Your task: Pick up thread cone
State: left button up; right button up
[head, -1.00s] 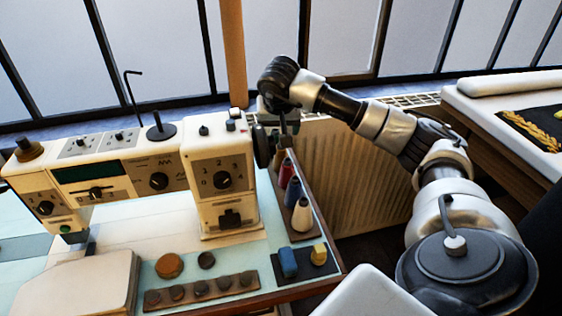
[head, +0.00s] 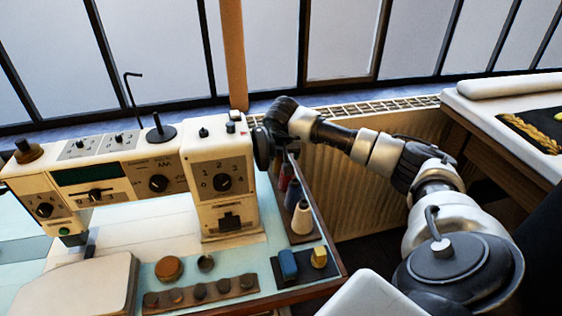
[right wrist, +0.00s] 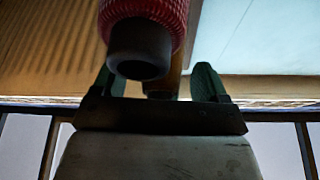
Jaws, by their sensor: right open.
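A row of thread cones stands on a rack at the table's right edge: a red cone (head: 285,174), a dark blue cone (head: 293,191) and a white cone (head: 301,217). My right gripper (head: 287,153) points down at the far end of this row. In the right wrist view the red cone (right wrist: 150,12) with its dark tip looms close to the camera. The open fingers (right wrist: 157,78) show past it, with an orange-brown piece (right wrist: 174,82) partly seen between them. I cannot tell whether they touch it. My left gripper is not in view.
A cream sewing machine (head: 225,185) stands close left of the cone row. A blue block (head: 288,264) and a yellow block (head: 319,257) sit on a dark tray in front. A ribbed radiator (head: 350,180) is behind. Another table (head: 500,125) stands at the right.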

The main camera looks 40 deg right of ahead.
jog(key=c, duration=1)
jog(key=shift+c, duration=0.2)
jog(key=shift+r, duration=0.1)
jog(key=shift+r, duration=0.4)
jog(key=r, duration=0.3)
jog(key=shift+s+d+r, duration=0.2)
jog(key=shift+s+r, duration=0.15)
jog(key=shift+r, duration=0.05)
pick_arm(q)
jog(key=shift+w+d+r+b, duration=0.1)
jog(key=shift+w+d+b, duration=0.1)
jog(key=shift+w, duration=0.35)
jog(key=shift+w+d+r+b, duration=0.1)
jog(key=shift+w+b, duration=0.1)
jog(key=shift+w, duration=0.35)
pick_arm(e)
jog(key=s+d+r, duration=0.3)
jog(key=s+r, duration=0.3)
jog(key=s, duration=0.4)
jog(key=shift+s+r, duration=0.15)
jog(key=shift+s, duration=0.1)
